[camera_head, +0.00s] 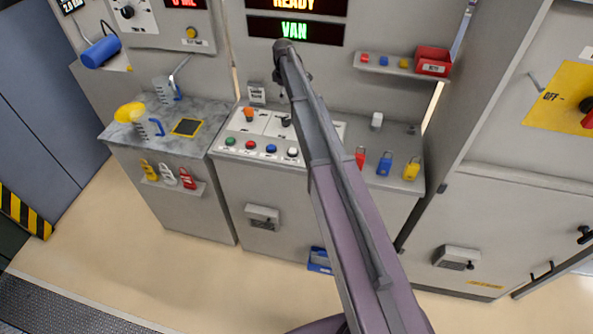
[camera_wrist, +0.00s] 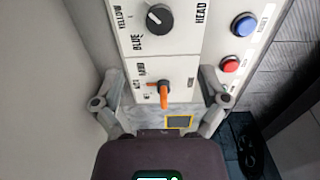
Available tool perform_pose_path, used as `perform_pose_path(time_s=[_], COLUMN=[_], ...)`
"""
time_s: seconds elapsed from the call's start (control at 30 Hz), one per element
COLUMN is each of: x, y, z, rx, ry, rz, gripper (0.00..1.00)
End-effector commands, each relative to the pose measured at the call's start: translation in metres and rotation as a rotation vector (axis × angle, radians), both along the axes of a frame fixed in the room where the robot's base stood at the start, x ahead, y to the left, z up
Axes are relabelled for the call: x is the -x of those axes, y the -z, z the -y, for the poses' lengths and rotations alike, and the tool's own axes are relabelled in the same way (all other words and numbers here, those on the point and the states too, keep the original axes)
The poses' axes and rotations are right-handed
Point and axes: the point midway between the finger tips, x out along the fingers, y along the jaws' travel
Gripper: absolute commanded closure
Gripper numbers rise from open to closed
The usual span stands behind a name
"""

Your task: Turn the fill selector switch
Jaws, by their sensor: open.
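The console (camera_head: 325,128) carries an orange-handled selector switch (camera_head: 248,113) and a black rotary knob (camera_head: 286,122). In the wrist view the orange handle (camera_wrist: 163,97) lies between my fingers, and the black knob (camera_wrist: 158,17) is beyond it, near the top. Another black knob (camera_head: 127,12) sits on the upper left wall panel. No readable label shows which is the fill selector. My gripper (camera_wrist: 161,82) is open and empty, with one finger on each side of the orange handle's line. Contact with it cannot be made out. In the head view the gripper itself is not clearly seen.
Push buttons line the console front, including a red one (camera_wrist: 229,65) and a blue one (camera_wrist: 243,25). A bench (camera_head: 120,131) with a yellow-framed pad (camera_head: 187,127) and jugs stands left.

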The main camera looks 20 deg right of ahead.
Motion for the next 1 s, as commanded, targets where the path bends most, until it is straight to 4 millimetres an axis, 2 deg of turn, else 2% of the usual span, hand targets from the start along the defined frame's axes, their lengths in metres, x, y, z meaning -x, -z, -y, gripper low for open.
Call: perform_pose_path(time_s=[0.03, 0.27, 0.57, 1.0], x=[0.000, 0.000, 0.033, 0.090], y=[-0.007, -0.021, -0.005, 0.017], z=[0.000, 0.000, -0.005, -0.013], rx=[0.000, 0.000, 0.000, 0.000], ry=[0.000, 0.000, 0.078, 0.233], rz=[0.000, 0.000, 0.000, 0.000], gripper=[0.07, 0.07, 0.07, 0.07])
